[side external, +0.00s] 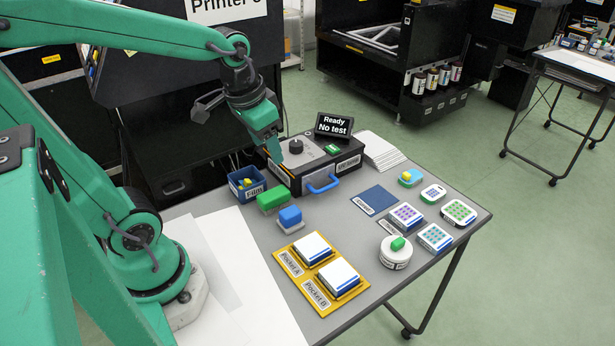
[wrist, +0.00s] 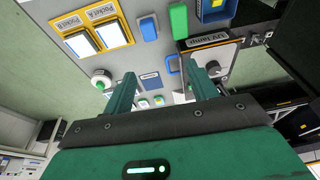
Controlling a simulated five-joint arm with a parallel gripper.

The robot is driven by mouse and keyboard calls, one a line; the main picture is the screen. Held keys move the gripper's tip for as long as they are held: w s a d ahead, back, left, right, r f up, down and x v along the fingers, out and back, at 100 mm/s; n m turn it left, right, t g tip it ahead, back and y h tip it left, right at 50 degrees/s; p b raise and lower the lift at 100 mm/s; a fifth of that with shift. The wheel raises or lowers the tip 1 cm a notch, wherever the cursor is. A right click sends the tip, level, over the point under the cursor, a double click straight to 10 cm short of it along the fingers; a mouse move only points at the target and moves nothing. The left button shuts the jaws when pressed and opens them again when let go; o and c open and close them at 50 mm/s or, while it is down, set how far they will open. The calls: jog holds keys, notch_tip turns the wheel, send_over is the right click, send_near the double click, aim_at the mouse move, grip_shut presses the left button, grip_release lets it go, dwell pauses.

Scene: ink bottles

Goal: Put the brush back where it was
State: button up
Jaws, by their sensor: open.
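I cannot single out a brush with certainty. Candidate pieces are a green block (side external: 272,201) and a blue block (side external: 290,216) on a pale base, side by side on the grey table. Both also show in the wrist view, green (wrist: 178,20) and blue (wrist: 148,27). My gripper (side external: 281,158) hangs over the left part of the black device. In the wrist view its two fingers (wrist: 165,78) are apart, with nothing seen held between them. A blue rectangle (side external: 375,200) with a label lies bare on the table.
The black device (side external: 318,165) has a blue handle (side external: 323,184). A blue Film bin (side external: 245,184) stands left of it. A yellow tray (side external: 297,295) holds white-topped pieces in Pocket A and Pocket B. A round white container (side external: 395,258) and several small pads stand right.

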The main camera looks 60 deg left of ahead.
jog(key=s+d+r+t, duration=0.2)
jog(key=s+d+r, duration=0.1)
jog(key=s+d, duration=0.1)
jog(key=shift+s+r+t, duration=0.3)
jog(key=shift+s+r, duration=0.1)
jog(key=shift+s, duration=0.05)
dwell(1.1)
